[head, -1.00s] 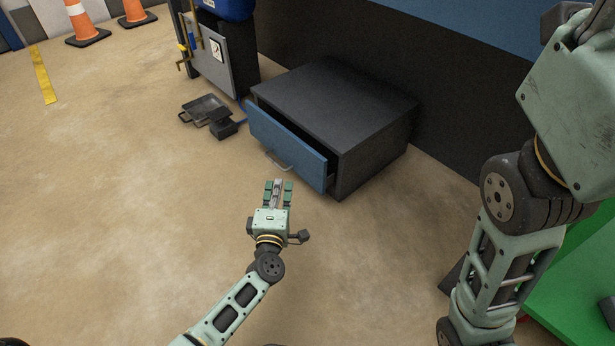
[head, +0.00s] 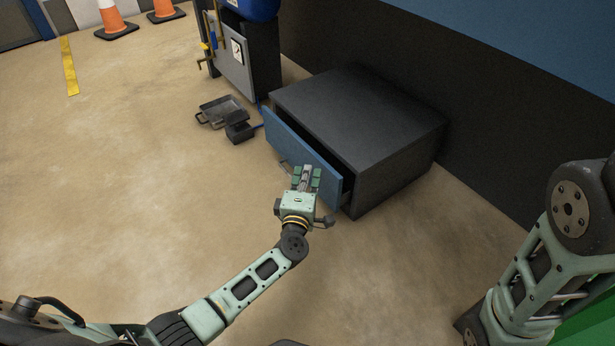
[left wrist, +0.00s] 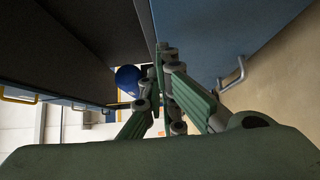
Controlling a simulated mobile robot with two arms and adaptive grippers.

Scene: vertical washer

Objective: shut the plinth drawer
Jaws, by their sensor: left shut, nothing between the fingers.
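The plinth drawer's blue front (head: 285,138) stands out from the dark grey plinth (head: 360,115), with a dark gap showing behind it, so the drawer is partly open. Its metal handle is partly hidden behind my gripper in the head view; a handle (left wrist: 235,73) shows on the blue panel (left wrist: 215,35) in the left wrist view. My left gripper (head: 307,170) is shut and empty. Its fingers overlap the right half of the drawer front in the head view; I cannot tell whether they touch it. My right gripper is out of view.
Dark metal trays (head: 222,110) lie on the floor left of the drawer, near a grey cabinet (head: 235,58). Orange cones (head: 115,18) stand at the back left. The floor in front is clear. A dark wall (head: 480,120) runs behind the plinth.

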